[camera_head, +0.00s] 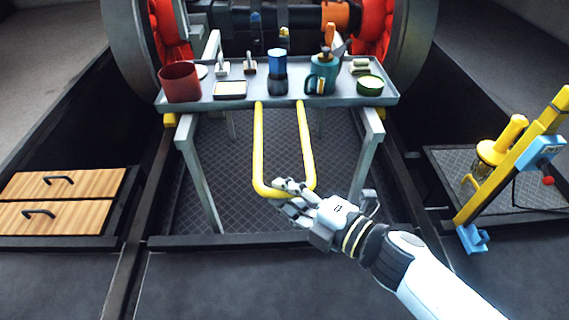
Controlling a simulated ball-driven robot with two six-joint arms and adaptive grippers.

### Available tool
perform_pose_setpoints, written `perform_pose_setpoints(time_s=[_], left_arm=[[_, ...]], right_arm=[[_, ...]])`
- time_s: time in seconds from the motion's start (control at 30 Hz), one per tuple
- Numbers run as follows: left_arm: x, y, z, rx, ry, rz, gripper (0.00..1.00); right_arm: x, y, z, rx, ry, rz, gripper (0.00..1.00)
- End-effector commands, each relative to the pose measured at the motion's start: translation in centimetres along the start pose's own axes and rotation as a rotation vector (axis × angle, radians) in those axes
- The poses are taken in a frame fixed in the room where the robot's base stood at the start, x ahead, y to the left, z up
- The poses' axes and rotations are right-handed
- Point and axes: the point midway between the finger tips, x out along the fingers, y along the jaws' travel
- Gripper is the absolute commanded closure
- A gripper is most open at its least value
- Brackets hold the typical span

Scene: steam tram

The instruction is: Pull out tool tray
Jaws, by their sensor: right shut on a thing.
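The grey tool tray (300,101) rests on a metal frame in front of the machine. On it stand a red cup (180,83), a teal oil can (323,75), a blue and black bottle (277,74), a green tin (370,85) and small items. A yellow U-shaped handle (259,150) runs from the tray's front edge toward me. My right gripper (293,198) is shut on the handle's near end bar, at its right corner, and its fingers hide part of it. My left gripper is not in view.
Wooden drawers (75,183) with dark pulls stand at the left. A yellow post with a blue box (541,151) and a yellow lamp-like device (497,148) are at the right. Grey frame legs (198,172) stand under the tray. The dark floor in front is clear.

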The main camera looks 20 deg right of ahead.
Motion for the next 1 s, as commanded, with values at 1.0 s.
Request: perform_pose_setpoints(time_s=[1.0], left_arm=[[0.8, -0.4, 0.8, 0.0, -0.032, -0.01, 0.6]], right_arm=[[-5.2, -0.9, -5.4, 0.003, 0.004, 0.016, 1.0]])
